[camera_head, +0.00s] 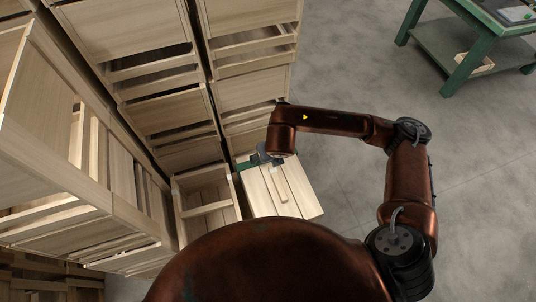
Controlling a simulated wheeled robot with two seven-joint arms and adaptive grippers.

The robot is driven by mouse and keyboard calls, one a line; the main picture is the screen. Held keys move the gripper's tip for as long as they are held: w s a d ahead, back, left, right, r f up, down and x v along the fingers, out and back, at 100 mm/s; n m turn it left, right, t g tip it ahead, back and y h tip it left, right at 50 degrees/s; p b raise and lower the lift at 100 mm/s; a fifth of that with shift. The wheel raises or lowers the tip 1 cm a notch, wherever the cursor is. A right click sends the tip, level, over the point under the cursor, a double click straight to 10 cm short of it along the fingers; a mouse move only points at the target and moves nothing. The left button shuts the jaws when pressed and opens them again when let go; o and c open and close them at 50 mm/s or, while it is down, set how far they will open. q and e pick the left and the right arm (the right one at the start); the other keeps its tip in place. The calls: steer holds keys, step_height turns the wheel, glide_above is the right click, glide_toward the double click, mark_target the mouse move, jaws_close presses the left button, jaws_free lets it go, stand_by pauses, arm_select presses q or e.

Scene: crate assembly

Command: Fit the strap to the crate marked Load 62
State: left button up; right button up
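A light wooden crate (299,189) with a closed, slatted top stands on the floor below my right arm. A short raised wooden piece (279,185) lies across its top. A dark green band (246,163) shows at the crate's far left edge; it may be the strap, but it is too small to be sure. My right gripper (261,157) is right beside this green band, above the crate's far edge. Its fingers are small and partly hidden by the wrist, so I cannot tell whether they hold the band. No Load 62 marking is readable. My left gripper is out of view.
An open wooden crate (206,226) stands just left of the closed one. Tall stacks of slatted crates (245,55) rise behind and at the left (75,165). A green table (462,45) stands at the far right. The grey floor (480,190) on the right is clear.

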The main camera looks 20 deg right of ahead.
steer(key=o, duration=1.3)
steer(key=shift+r+p, duration=1.85)
steer(key=shift+r, duration=2.15)
